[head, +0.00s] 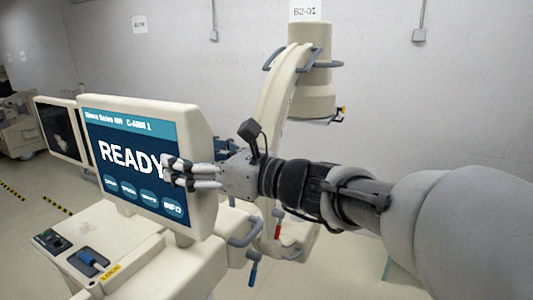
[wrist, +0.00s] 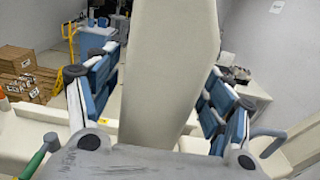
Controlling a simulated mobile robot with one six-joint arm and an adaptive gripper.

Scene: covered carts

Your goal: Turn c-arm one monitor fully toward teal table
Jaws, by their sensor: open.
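In the wrist view, the cream monitor edge (wrist: 168,85) runs upright between the two spread blue-padded fingers of my gripper (wrist: 158,88). Gaps show on both sides, wider at the left. The jaws are open. I cannot make out a teal table for sure in either view.
A second, darker monitor (head: 62,128) stands at the left. The cream console (head: 115,255) with controls lies below the screen. The large C-shaped arm (head: 275,95) rises behind my gripper. In the wrist view, cardboard boxes (wrist: 28,75) and a yellow pallet jack (wrist: 70,35) stand at the left.

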